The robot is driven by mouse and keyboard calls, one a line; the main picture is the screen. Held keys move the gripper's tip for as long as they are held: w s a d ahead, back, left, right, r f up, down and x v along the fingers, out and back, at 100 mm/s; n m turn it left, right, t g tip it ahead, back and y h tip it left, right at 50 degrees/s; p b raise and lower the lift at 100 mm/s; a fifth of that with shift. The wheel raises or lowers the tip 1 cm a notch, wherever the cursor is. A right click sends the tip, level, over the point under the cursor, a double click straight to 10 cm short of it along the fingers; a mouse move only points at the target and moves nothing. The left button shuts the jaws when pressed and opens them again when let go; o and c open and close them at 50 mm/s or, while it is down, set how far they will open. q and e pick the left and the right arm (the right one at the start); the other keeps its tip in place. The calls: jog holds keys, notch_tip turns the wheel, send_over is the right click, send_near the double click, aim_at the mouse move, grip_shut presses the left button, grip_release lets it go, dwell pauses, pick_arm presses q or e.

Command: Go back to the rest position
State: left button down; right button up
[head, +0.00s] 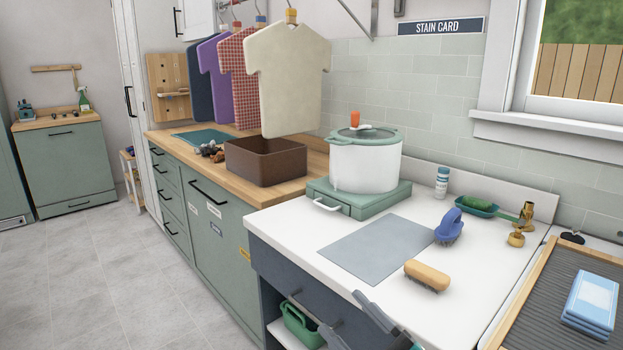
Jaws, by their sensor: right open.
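My right gripper (343,312) shows at the bottom edge, right of centre, in front of the white counter (300,225). Its two grey fingers are apart, and I see nothing between them. The rest of the gripper and its arm are mostly cut off by the frame. My left gripper is not in view.
On the white counter are a grey mat (375,250), a wooden brush (427,275), a blue brush (449,227) and a white pot (365,165) on a green stand. Shirts hang above a brown bin (265,160). The floor (90,260) at left is clear.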

jog(key=s+d+f+m+g+h, duration=0.1)
jog(key=s+d+f+m+h, duration=0.3)
jog(key=f, duration=0.4)
jog(key=s+d+f+m+g+h, duration=0.2)
jog(key=s+d+f+m+h, duration=0.2)
jog(key=f, duration=0.4)
jog(key=s+d+f+m+g+h+p, duration=0.1)
jog(key=s+d+f+m+g+h, duration=0.1)
jog(key=s+d+f+m+h, duration=0.2)
notch_tip(320, 180, down, 5)
jog(key=s+m+h, duration=0.1)
jog(key=s+m, duration=0.1)
jog(key=m, duration=0.1)
jog(key=shift+s+h, duration=0.15)
jog(key=shift+h, duration=0.15)
jog(key=shift+r, duration=0.1)
